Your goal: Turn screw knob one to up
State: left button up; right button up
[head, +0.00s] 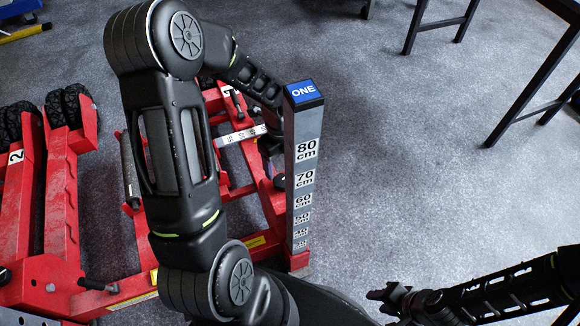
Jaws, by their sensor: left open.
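The red trolley jack labelled one (262,203) stands on the floor behind my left arm. A grey post (301,230) with a blue "ONE" top and height marks from 80 cm downward rises at its right side. My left gripper (270,146) is over the jack, just left of the post, and is open. Its fingertips are partly hidden by the post. I cannot clearly make out screw knob one; a small dark part (280,182) shows beside the post below the gripper. My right gripper (390,298) is at the lower right, away from the jack; its jaws are unclear.
A second red jack (62,195), marked 2, with black wheels (72,105), stands at the left. Black table legs (530,90) are at the upper right. A blue and yellow object (22,20) is at the top left. The grey carpet (410,180) right of the post is clear.

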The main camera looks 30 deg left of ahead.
aim_at(282, 180)
pick_arm(q)
jog(key=shift+s+r, duration=0.1)
jog(key=shift+s, duration=0.1)
jog(key=shift+f+b, duration=1.1)
jog(key=shift+f, duration=2.85)
jog(key=c, duration=1.4)
